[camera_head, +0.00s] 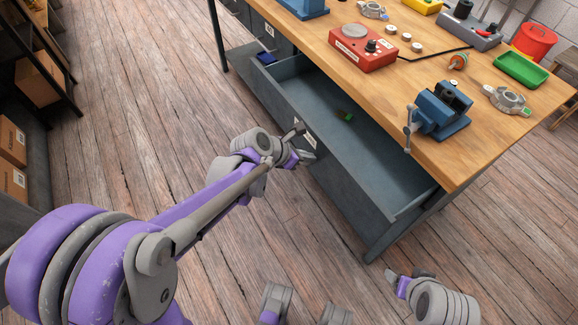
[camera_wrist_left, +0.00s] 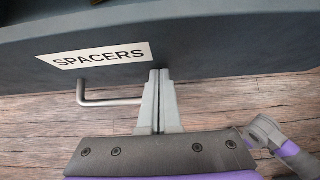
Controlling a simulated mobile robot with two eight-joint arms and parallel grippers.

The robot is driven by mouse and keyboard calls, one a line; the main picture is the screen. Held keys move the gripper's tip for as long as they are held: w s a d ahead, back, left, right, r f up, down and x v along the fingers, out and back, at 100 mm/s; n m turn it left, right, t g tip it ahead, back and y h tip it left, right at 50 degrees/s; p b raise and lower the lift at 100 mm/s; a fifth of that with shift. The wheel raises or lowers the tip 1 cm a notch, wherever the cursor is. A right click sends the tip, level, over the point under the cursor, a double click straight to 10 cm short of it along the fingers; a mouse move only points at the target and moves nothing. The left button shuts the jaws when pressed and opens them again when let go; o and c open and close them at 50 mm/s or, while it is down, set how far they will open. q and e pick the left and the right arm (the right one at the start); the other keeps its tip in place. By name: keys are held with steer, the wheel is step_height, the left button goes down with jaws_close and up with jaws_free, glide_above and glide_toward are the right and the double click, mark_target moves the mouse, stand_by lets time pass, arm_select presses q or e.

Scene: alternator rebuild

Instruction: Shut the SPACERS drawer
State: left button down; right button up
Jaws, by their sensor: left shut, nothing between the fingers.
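My left gripper (camera_head: 304,142) is shut and empty at the drawer's front panel, beside the handle. In the left wrist view its fingertips (camera_wrist_left: 159,72) reach the front panel just right of the handle; I cannot tell whether they touch it. My right gripper (camera_head: 398,279) is at the lower right, apart from the drawer; its fingers are unclear.
The wooden workbench (camera_head: 400,100) above holds a red device (camera_head: 362,47), a blue vise (camera_head: 440,108), a green tray (camera_head: 522,70) and a red bin (camera_head: 535,40). Shelves with boxes (camera_head: 38,80) stand at the left. The plank floor (camera_head: 150,110) before the drawer is clear.

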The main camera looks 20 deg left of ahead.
arm_select(q)
steer(key=w+d, duration=0.3)
steer(key=w, duration=0.1)
steer(key=w+d, duration=0.4)
steer(key=w, duration=0.1)
steer(key=w+d+b, duration=0.1)
steer(key=w+d, duration=0.2)
steer(key=w, duration=0.1)
steer(key=shift+w+d, duration=0.35)
steer(key=shift+w, duration=0.05)
steer(key=shift+w+d, duration=0.15)
steer(key=shift+w, duration=0.05)
steer(key=shift+r, duration=0.1)
